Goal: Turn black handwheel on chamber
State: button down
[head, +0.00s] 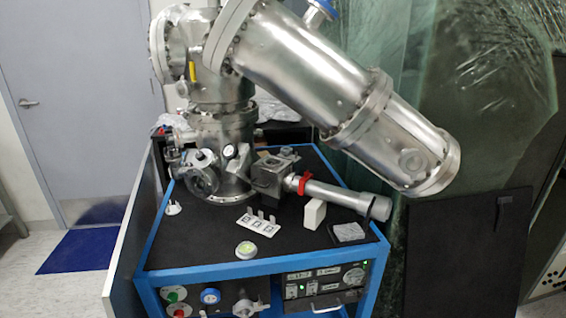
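The steel vacuum chamber (222,150) stands upright on the black top of a blue-framed bench (200,235). Small flanges and fittings (203,158) cluster on its lower left side. I cannot clearly pick out a black handwheel among them. A large steel cylinder (310,75) slants from the chamber's top down to the right. A metal tube (340,196) with a red ring (304,183) runs right from a square metal block (275,174) beside the chamber's base. My gripper is not in view.
On the bench top are a white bracket (258,224), a round gauge (246,250), a white block (314,214) and a grey pad (348,232). Knobs line the front panel (225,300). Dark panels stand right; a blue mat (82,250) lies on the floor at left.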

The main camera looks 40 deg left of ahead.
aim_at(230, 152)
jog(key=u, duration=1.6)
jog(key=i+j+u, duration=0.1)
jog(key=i+j, duration=0.3)
jog(key=i, duration=0.4)
jog(key=i+l, duration=0.25)
jog(key=i, duration=0.15)
jog(key=z, duration=0.05)
